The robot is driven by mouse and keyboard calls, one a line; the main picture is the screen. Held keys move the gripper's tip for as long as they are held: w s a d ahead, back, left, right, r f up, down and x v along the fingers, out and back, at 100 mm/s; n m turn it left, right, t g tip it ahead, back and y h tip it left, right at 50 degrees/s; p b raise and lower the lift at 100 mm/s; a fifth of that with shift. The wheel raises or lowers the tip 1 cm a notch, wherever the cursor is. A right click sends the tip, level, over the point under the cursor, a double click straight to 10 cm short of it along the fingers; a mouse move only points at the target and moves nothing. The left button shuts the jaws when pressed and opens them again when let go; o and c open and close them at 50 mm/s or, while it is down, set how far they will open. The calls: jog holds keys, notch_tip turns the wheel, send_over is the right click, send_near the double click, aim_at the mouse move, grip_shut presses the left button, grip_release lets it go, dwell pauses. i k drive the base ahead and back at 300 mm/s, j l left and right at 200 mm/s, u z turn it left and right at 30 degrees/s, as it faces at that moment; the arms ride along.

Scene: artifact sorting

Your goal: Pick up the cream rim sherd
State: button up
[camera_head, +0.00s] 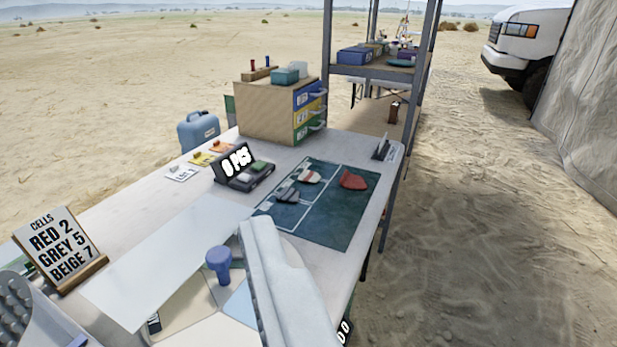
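On the dark green mat (325,228) lie several small sherds. A cream sherd with red patches (309,177) lies in the upper left part of the mat. A grey sherd (287,195) lies just nearer and to its left. A red sherd (353,180) lies to its right, across a white line. The sherds are small here, so I cannot make out a rim. A pale elongated body (280,285), which looks like part of my arm, rises from the bottom, nearer than the mat and apart from the sherds. My gripper's fingers do not show.
A scale-like device (244,176) reading "0 PCS" stands left of the mat. A drawer box (270,110) stands behind, before a metal shelf (378,72). A blue knobbed item (218,262) is near the front. A sign (60,248) stands at left. A white sheet (165,262) covers mid-table.

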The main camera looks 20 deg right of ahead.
aim_at(310, 176)
jog(key=k+l, duration=0.1)
jog(key=l, duration=1)
jog(key=i+l, duration=0.1)
jog(key=l, duration=0.2)
jog(key=i+l, duration=0.1)
jog(key=l, duration=0.2)
jog(key=i+l, duration=0.1)
jog(key=l, duration=0.2)
jog(key=i, duration=0.9)
